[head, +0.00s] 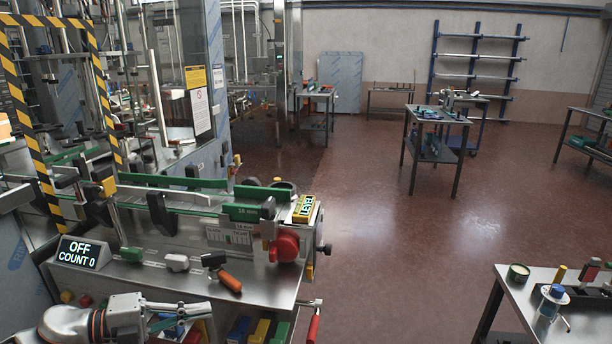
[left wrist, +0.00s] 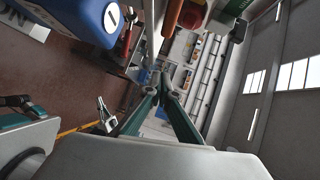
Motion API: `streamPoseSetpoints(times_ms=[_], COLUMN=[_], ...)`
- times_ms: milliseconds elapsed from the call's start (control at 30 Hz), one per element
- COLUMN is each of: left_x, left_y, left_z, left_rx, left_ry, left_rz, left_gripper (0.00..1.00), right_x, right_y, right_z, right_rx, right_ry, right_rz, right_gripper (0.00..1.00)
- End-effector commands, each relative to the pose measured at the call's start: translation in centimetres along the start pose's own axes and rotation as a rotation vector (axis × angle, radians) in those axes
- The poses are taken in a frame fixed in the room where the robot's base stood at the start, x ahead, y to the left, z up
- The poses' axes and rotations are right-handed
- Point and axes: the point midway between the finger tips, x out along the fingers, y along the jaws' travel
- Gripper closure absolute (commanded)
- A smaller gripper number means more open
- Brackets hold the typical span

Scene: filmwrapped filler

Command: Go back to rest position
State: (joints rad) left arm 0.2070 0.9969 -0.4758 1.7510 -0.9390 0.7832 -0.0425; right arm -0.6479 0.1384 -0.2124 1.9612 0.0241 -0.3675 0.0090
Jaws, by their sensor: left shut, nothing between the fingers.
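My left arm comes in at the bottom left of the head view, over the front of the steel machine bench. My left gripper (head: 196,312) is low in front of the bench's lower shelf. In the left wrist view its two fingers (left wrist: 157,80) converge and are shut, with nothing held between them.
The steel bench (head: 255,282) carries a sign reading OFF, COUNT 0 (head: 84,253), a red knob (head: 285,247) and an orange-handled tool (head: 229,281). Coloured bins (head: 260,331) sit below. A side table (head: 508,299) stands at right. The floor (head: 400,240) between is clear.

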Motion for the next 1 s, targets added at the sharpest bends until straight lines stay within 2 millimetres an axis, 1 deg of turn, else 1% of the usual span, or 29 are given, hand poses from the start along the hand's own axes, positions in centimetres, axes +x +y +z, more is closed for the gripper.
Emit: streamPoseSetpoints(times_ms=[33, 100, 167, 267, 367, 400, 433, 467, 500, 600, 700, 800, 833, 900, 1000], left_x=[1.6, 3.3, 4.2, 4.8, 4.7, 4.4, 4.1, 3.8, 3.4, 2.2, 1.5, 1.0, 0.9, 0.8, 0.8], left_y=[1.1, 2.4, 3.8, 7.0, 11.5, 13.6, 15.2, 16.9, 19.1, 23.9, 27.1, 29.0, 29.3, 29.7, 29.9], left_z=[-1.3, -2.2, -2.8, -3.5, -4.7, -5.4, -6.0, -6.8, -7.9, -10.9, -13.5, -15.2, -15.6, -16.1, -16.2], left_rx=[-0.082, -0.207, -0.329, -0.542, -0.771, -0.864, -0.936, -1.006, -1.098, -1.291, -1.423, -1.501, -1.514, -1.535, -1.539], left_ry=[-0.023, -0.090, -0.160, -0.293, -0.443, -0.506, -0.554, -0.602, -0.663, -0.788, -0.871, -0.920, -0.929, -0.939, -0.943], left_rz=[-0.066, -0.160, -0.230, -0.317, -0.368, -0.378, -0.382, -0.381, -0.378, -0.356, -0.329, -0.308, -0.302, -0.298, -0.294], left_gripper=[1.00, 1.00, 1.00, 1.00, 1.00, 1.00, 1.00, 1.00, 1.00, 1.00, 1.00, 1.00, 1.00, 1.00, 1.00], right_x=[0.0, 0.0, 0.0, 0.0, 0.0, 0.0, 0.0, 0.0, 0.0, 0.0, 0.0, 0.0, 0.0, 0.0, 0.0], right_y=[0.0, 0.0, 0.0, 0.0, 0.0, 0.0, 0.0, 0.0, 0.1, 0.0, 0.1, 0.0, 0.0, 0.0, 0.0], right_z=[0.0, 0.0, 0.0, 0.0, 0.0, 0.0, 0.0, 0.0, 0.0, 0.0, 0.0, 0.1, 0.1, 0.1, 0.1], right_rx=[0.000, 0.000, 0.000, -0.001, -0.001, -0.002, -0.002, -0.002, -0.002, -0.002, -0.002, -0.002, -0.002, -0.002, -0.002], right_ry=[0.000, 0.000, 0.000, 0.000, 0.000, 0.000, 0.000, 0.000, 0.000, 0.000, 0.000, -0.001, -0.001, 0.000, 0.000], right_rz=[0.000, 0.000, 0.000, 0.000, 0.000, 0.000, 0.000, 0.000, 0.000, 0.000, 0.000, 0.000, 0.000, 0.000, 0.000], right_gripper=[1.00, 1.00, 1.00, 1.00, 1.00, 1.00, 1.00, 1.00, 1.00, 1.00, 1.00, 1.00, 1.00, 1.00, 1.00])
